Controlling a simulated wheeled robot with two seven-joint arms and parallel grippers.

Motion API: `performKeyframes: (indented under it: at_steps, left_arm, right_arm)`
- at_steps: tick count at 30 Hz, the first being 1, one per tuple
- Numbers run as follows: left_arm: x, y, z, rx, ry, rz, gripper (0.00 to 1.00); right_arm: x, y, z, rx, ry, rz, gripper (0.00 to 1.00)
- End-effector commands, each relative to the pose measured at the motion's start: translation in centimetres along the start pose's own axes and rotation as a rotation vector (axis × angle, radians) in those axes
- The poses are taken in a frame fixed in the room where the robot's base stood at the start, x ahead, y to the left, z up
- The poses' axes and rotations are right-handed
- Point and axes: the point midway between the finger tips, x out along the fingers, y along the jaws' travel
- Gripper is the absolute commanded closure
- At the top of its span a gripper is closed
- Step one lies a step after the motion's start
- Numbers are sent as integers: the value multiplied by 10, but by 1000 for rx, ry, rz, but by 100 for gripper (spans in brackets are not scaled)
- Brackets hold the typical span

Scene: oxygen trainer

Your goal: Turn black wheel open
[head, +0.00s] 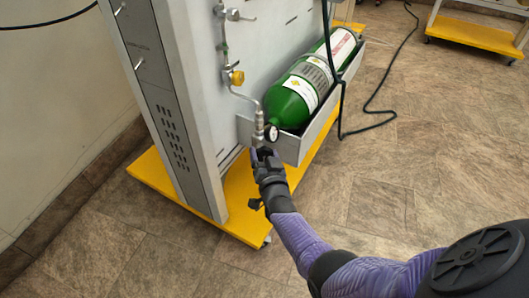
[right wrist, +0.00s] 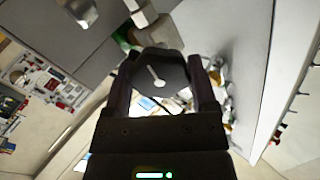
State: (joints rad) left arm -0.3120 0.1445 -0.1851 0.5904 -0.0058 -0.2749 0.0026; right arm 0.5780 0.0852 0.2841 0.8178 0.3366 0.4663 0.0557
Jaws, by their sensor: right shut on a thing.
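The black wheel (right wrist: 172,68) shows in the right wrist view as a dark disc with a small silver stem at its middle. It sits between the two fingers of my right gripper (right wrist: 160,80), which is shut on it. In the head view my right gripper (head: 264,155) is at the lower end of the metal valve fitting, just below a small round gauge (head: 271,133). There the fingers hide the wheel, and I cannot tell how far it is turned. My left gripper is not in view.
A green gas cylinder (head: 290,101) lies in a grey tray (head: 291,147) on the trainer panel's side. The panel stands on a yellow base (head: 243,207). A yellow-knobbed valve (head: 236,76) is above the fitting. A black cable (head: 374,133) trails over the open floor at right.

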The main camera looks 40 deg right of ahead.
Motion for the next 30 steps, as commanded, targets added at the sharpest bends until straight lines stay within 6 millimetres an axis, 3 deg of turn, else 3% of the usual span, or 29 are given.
performKeyframes:
  at_steps: [9,25,26,29,30]
  left_arm:
    - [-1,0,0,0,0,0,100]
    - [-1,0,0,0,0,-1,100]
    - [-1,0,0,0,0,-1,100]
    - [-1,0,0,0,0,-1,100]
    - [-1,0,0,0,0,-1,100]
  right_arm:
    - [-1,0,2,-99,-4,0,85]
    - [-1,0,2,-120,-4,0,85]
    - [-1,0,2,-120,-4,0,20]
    - [-1,0,1,-119,-3,0,0]
    - [0,0,1,-118,-3,0,0]
